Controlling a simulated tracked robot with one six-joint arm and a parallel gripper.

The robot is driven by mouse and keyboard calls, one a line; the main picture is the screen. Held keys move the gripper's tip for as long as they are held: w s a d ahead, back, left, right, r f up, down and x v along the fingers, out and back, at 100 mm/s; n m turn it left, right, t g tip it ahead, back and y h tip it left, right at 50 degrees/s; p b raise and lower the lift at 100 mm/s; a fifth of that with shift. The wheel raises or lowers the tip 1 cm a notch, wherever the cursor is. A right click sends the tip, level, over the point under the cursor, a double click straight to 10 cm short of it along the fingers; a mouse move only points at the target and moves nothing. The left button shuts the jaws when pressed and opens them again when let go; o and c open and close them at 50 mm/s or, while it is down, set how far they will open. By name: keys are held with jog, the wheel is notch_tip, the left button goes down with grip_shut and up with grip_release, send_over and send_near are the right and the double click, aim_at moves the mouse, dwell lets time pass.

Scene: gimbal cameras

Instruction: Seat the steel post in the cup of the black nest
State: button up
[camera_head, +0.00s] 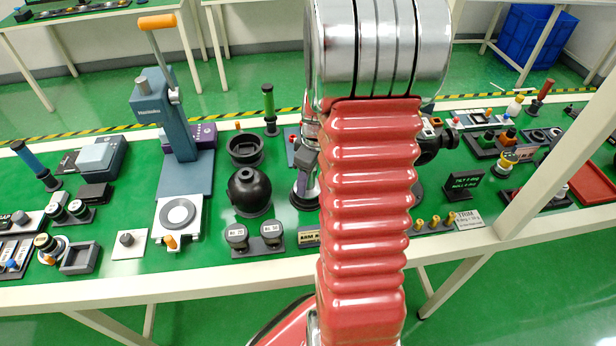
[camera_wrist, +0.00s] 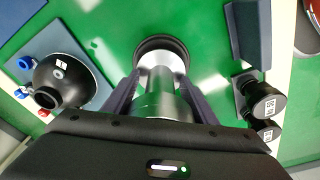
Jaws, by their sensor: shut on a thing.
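My gripper (camera_wrist: 160,82) is shut on the steel post (camera_wrist: 165,104), a shiny cylinder between the two dark fingers in the wrist view. Beyond the post's far end is a round black base with a raised rim, which looks like the black nest (camera_wrist: 161,41). The post overlaps its middle, so the cup is hidden and I cannot tell whether the post is inside it or above it. In the head view my gripper (camera_head: 304,178) points down over the same black base (camera_head: 307,205), left of my red arm, which hides part of this area.
A black ball-shaped holder (camera_head: 249,192) and a black cup (camera_head: 245,150) stand to the left. Two labelled black cylinders (camera_wrist: 264,103) stand close on the right in the wrist view. A blue-grey press (camera_head: 165,115) stands further left.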

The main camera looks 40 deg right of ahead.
jog(key=shift+f, duration=0.7)
jog(key=o, duration=1.7)
jog(key=shift+f, duration=0.1)
jog(key=r, duration=0.4)
jog(key=s+r, duration=0.1)
jog(key=r, duration=0.8)
jog(key=shift+s+d+r, duration=0.3)
jog(key=shift+r, duration=0.05)
